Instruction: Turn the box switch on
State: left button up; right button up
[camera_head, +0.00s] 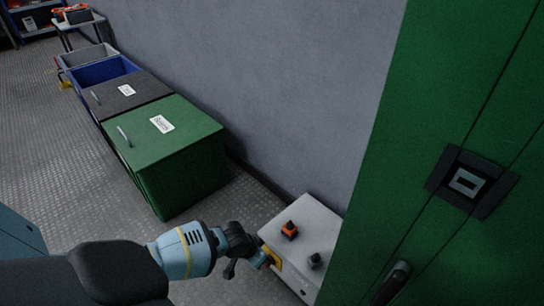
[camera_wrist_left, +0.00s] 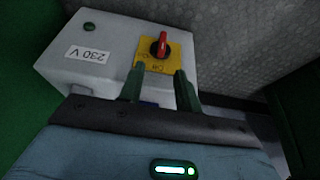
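The light grey switch box (camera_head: 318,222) is low by the wall in the head view. It also shows in the left wrist view (camera_wrist_left: 112,40), with a yellow plate (camera_wrist_left: 146,65) and a red rotary knob (camera_wrist_left: 161,46) on one face. The knob's handle stands roughly upright in the wrist picture; the plate's small lettering is hard to read. My left gripper (camera_wrist_left: 159,76) is open, its two green fingers apart and empty, with the knob beyond and between the tips. In the head view my left gripper (camera_head: 262,261) is close to the yellow plate (camera_head: 275,257). My right gripper is out of view.
A green cabinet (camera_head: 440,100) stands close on the right. A green bin (camera_head: 175,150), a dark bin (camera_head: 125,100) and a blue bin (camera_head: 100,72) line the wall.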

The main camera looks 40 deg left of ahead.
aim_at(269, 262)
pick_arm(q)
jog(key=shift+w+a+f, duration=0.1)
jog(key=shift+w+f, duration=0.05)
jog(key=shift+w, duration=0.05)
jog(key=b+x, duration=0.5)
jog(key=x, duration=0.2)
jog(key=shift+f, duration=0.3)
jog(key=shift+c, duration=0.2)
grip_shut()
